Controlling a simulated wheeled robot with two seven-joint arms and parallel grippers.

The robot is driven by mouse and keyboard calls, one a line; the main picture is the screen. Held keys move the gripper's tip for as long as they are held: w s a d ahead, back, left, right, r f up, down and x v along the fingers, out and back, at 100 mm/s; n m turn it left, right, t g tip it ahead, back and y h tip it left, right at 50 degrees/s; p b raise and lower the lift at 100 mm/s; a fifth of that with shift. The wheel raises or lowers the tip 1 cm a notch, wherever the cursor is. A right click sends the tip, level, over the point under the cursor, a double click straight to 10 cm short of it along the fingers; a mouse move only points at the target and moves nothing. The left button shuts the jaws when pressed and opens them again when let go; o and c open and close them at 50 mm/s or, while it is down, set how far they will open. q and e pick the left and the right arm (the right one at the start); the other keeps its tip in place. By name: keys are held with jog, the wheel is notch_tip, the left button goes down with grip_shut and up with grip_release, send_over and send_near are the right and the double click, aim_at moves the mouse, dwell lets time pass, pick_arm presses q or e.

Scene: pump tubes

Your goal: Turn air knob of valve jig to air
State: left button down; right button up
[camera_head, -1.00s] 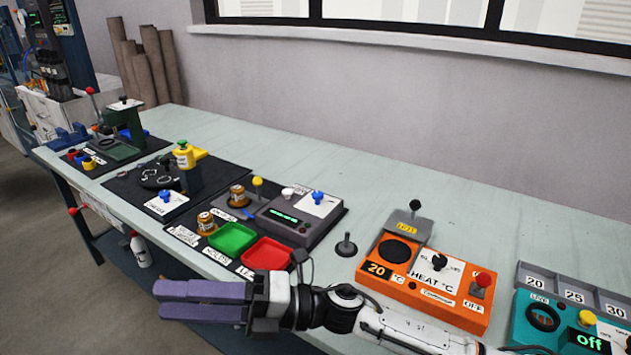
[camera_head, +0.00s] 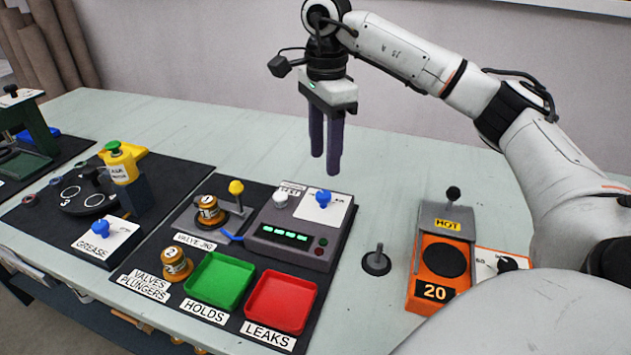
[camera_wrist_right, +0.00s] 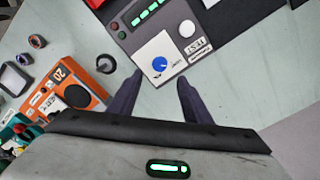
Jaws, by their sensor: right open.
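The valve jig is a dark grey box with green displays (camera_head: 290,237) on a black mat. A blue knob (camera_head: 323,198) sits on its white plate, with a pale TEST button to its left. The blue knob also shows in the right wrist view (camera_wrist_right: 159,64), where the plate's small lettering is too small to read. A yellow-topped lever (camera_head: 236,188) and a valve (camera_head: 209,207) stand on the jig's left part. My right gripper (camera_head: 325,165) points down, open and empty, above and behind the knob. In the right wrist view its fingers (camera_wrist_right: 157,92) show apart. My left gripper is not in view.
Green (camera_head: 219,280) and red (camera_head: 281,302) trays lie in front of the jig. A second valve (camera_head: 176,264) stands left of them. A small black peg (camera_head: 377,261) and the orange heater (camera_head: 440,262) are to the right. The table behind the jig is clear.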

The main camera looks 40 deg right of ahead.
aim_at(323, 194)
notch_tip(323, 194, down, 9)
jog(key=shift+a+r+b, duration=0.1)
jog(key=shift+r+b, duration=0.1)
jog(key=shift+b, duration=0.15)
jog(key=c, duration=1.1)
